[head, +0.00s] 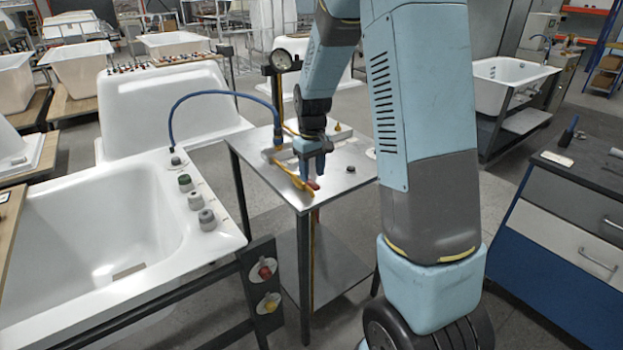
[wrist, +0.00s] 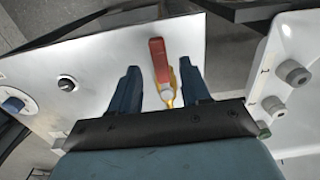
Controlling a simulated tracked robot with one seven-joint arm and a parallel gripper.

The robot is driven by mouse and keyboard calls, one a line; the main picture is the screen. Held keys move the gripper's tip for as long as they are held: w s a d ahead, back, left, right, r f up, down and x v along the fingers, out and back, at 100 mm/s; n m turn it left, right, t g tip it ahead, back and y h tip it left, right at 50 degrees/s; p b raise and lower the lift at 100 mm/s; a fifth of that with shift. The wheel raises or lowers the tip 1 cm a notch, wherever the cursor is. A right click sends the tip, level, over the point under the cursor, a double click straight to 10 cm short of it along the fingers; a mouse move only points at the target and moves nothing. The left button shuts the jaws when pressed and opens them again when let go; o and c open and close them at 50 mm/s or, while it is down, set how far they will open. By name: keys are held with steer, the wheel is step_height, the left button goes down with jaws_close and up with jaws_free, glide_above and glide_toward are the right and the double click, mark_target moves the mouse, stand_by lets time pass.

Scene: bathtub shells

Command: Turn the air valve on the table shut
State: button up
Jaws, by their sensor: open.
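The air valve has a red lever handle (wrist: 158,60) and a yellow body (wrist: 167,92), and it sits on the metal-topped table (head: 345,184). In the head view only a small bit of the red handle (head: 314,185) shows, by the end of the yellow pipe (head: 290,177). My gripper (head: 311,172) is low over the table at the valve. In the wrist view my gripper (wrist: 159,66) is open, with one dark blue finger on each side of the handle. Gaps show on both sides, wider on the left. The handle points away from my gripper, roughly in line with the yellow body.
A black knob (wrist: 67,84) stands on the tabletop. A blue hose (head: 215,93) arches from the white bathtub (head: 95,215) to the table. A pressure gauge (head: 282,60) stands at the table's back. A blue and grey drawer cabinet (head: 560,225) is at the right.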

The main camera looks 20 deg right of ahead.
steer(key=shift+f, duration=1.4)
jaws_close()
steer(key=shift+a, duration=0.2)
steer(key=shift+d, duration=0.1)
